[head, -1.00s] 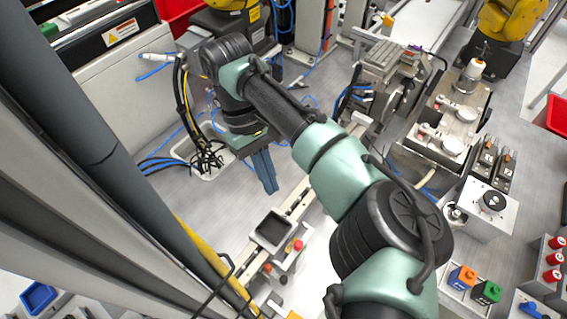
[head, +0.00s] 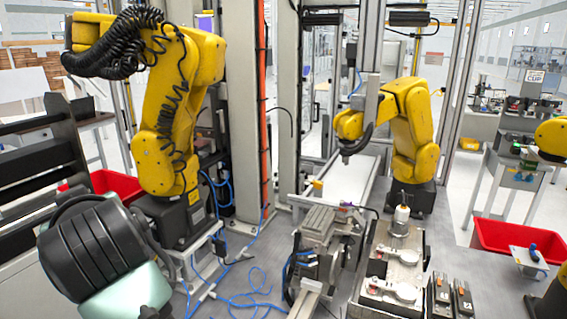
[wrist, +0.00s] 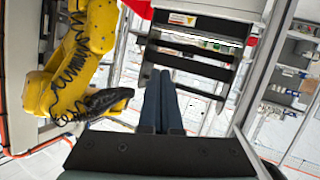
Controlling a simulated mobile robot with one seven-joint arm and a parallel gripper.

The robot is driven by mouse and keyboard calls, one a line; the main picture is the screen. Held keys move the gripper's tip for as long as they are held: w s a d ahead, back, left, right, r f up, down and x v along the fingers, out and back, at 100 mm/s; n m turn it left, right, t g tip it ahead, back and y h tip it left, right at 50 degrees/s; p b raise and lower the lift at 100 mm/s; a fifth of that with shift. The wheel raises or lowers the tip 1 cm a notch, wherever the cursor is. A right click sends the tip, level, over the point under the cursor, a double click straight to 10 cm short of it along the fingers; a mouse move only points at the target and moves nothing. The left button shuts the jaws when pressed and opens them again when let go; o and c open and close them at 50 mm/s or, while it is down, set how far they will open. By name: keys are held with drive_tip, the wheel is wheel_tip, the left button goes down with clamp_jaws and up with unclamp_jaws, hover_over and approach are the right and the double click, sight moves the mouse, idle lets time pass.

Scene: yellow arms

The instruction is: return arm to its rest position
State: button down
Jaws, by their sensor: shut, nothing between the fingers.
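My gripper (wrist: 160,98) shows in the wrist view as two long dark blue fingers lying side by side, shut with nothing between them. They point toward a black slatted rack on a white cabinet. In the head view, part of my arm, a black joint and a pale green link, is at the lower left. My gripper is out of the head view.
A yellow robot arm (head: 172,110) stands close behind my arm; it also shows at the left of the wrist view (wrist: 75,70). A black-railed machine (head: 40,180) is at the far left. Another yellow arm (head: 412,130) stands beyond the metal fixtures (head: 395,262). Blue cables (head: 250,300) lie on the floor.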

drive_tip(key=s+d+r+m+t, duration=0.35)
drive_tip(key=d+r+t, duration=0.65)
drive_tip(key=d+r, duration=0.5)
drive_tip(key=s+d+r+m+t+h, duration=0.3)
drive_tip(key=s+d+r+h, duration=0.1)
drive_tip(key=d, duration=0.3)
drive_tip(key=s+d+r+m+t+h, duration=0.4)
drive_tip(key=s+d+h, duration=0.1)
drive_tip(key=d, duration=0.2)
drive_tip(key=shift+s+d+h+b, duration=0.15)
drive_tip(key=shift+d+h+b, duration=0.1)
drive_tip(key=shift+h+b, duration=0.15)
drive_tip(key=c, duration=1.5)
unclamp_jaws()
drive_tip(key=shift+c, duration=0.2)
